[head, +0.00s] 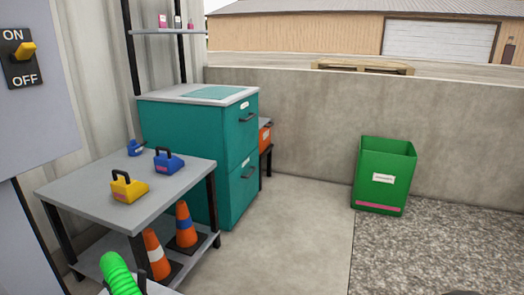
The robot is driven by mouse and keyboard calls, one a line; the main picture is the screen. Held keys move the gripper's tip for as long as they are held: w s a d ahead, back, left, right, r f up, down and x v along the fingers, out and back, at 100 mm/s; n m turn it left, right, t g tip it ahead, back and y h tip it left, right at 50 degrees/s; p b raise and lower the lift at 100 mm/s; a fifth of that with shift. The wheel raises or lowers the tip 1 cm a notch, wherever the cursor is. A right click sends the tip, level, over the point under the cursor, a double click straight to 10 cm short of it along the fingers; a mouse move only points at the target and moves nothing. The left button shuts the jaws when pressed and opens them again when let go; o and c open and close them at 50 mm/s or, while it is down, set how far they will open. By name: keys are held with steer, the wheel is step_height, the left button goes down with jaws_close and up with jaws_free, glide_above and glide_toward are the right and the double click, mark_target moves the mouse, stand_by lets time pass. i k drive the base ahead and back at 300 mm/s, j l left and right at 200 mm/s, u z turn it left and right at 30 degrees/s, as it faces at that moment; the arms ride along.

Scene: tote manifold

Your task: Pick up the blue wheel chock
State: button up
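A blue wheel chock (170,166) with a black handle and a pink label sits on the grey table (80,187) at the left, near its right edge. A yellow chock (125,190) of like shape, also with a black handle, stands in front of it on the same table. A smaller blue object (135,149) lies behind, at the table's back edge; it is too small to tell what it is.
Orange traffic cones (156,256) stand on the table's lower shelf. A green ribbed hose (120,277) rises at the bottom left. A teal drawer cabinet (183,151) stands behind the table. A green bin (382,174) stands by the wall; the concrete floor between is clear.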

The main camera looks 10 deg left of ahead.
mark_target(168, 164)
steer(key=i+l, duration=0.1)
steer(key=i, duration=0.6)
steer(key=i+l, duration=0.15)
steer(key=i, duration=0.6)
steer(key=i+j+u, duration=0.15)
steer(key=i+u, duration=0.55)
steer(key=u, duration=0.25)
steer(key=i+l+u, duration=0.1)
steer(key=i+u, duration=0.35)
steer(key=i+j+u, duration=0.15)
steer(key=i, duration=0.65)
